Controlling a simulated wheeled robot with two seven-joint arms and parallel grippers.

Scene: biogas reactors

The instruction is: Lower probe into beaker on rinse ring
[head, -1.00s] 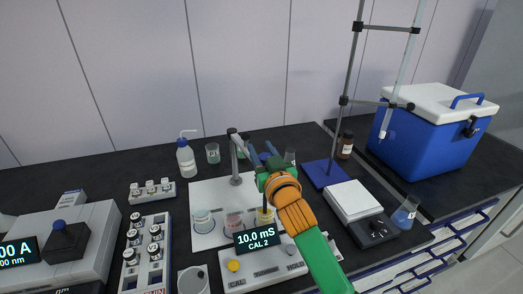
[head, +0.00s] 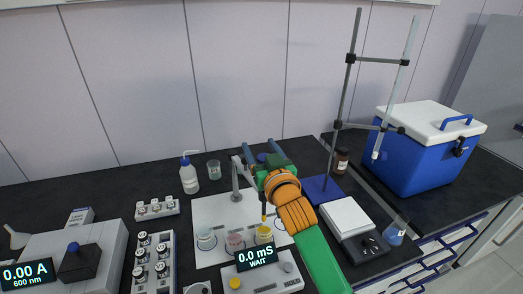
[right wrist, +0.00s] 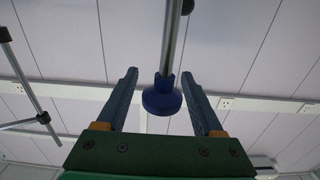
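My right gripper (head: 262,152) is above the white board, with its fingers on both sides of the probe's blue cap (right wrist: 162,100). The probe's grey shaft (right wrist: 171,40) runs from the cap in the right wrist view. In the head view the thin dark probe (head: 263,209) hangs upright, its lower end just over the beaker with yellow liquid (head: 264,235). To its left stand a beaker with pink liquid (head: 234,244) and a beaker with clear liquid (head: 206,240). The ring marking under them is too small to make out. My left gripper is out of view.
A grey post with a bent arm (head: 235,180) stands on the white board (head: 208,207), close left of my gripper. The meter (head: 268,280) in front reads 0.0 mS, WAIT. A retort stand (head: 337,130) and balance (head: 350,220) are to the right.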

